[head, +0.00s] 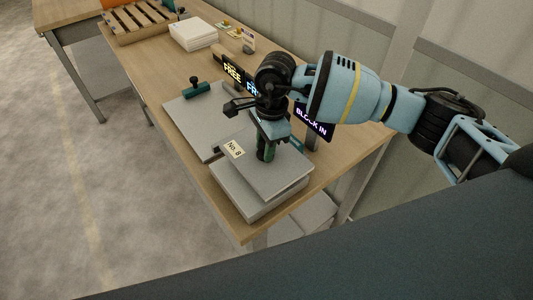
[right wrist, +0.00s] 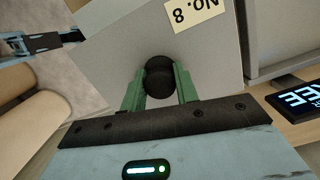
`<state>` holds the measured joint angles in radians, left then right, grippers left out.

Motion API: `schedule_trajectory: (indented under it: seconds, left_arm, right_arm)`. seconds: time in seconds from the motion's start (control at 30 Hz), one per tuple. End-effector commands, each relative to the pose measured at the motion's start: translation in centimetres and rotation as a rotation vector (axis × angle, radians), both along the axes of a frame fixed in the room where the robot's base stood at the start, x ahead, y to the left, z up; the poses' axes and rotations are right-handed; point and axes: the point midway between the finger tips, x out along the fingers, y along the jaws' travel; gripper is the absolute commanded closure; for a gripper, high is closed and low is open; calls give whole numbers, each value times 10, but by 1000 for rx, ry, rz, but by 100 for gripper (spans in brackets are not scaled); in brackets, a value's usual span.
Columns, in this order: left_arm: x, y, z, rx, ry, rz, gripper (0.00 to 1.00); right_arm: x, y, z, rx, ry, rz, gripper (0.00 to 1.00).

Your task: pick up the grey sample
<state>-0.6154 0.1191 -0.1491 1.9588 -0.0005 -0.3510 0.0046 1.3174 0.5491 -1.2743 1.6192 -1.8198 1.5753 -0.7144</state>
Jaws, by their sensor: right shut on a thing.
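The grey sample, a flat grey slab (head: 275,166) with a "No. 8" label, lies over a thicker light-grey block (head: 240,193) at the near end of the wooden table. I cannot tell whether it touches the block. My right gripper (head: 266,150) points down at the slab's top. In the right wrist view its green fingers (right wrist: 160,90) are shut on the round black knob (right wrist: 158,78) that stands on the slab (right wrist: 110,50). The fingers hide the knob in the head view. My left gripper is not in the head view.
Lit signs (head: 233,70) line the table's right side. A white box (head: 193,36) and a wooden pallet (head: 137,22) are farther back. Bare tabletop (head: 150,65) lies between.

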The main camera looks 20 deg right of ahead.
Motion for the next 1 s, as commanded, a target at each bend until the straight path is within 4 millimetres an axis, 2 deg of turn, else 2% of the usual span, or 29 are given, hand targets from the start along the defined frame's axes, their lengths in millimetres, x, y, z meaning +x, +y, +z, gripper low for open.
schedule_trajectory:
  seconds: [0.03, 0.17, 0.5, 0.7, 1.0]
  left_arm:
    - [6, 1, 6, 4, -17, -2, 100]
    - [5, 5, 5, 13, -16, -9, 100]
    - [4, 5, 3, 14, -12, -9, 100]
    - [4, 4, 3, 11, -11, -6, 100]
    - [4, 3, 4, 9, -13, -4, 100]
  right_arm:
    - [2, 0, 19, 1, -15, -1, 100]
    - [2, 0, 42, 3, -12, 1, 100]
    - [1, 0, 118, 1, -7, 0, 100]
    - [1, 0, 141, 1, -5, -1, 100]
    - [0, 0, 148, 1, -2, 0, 100]
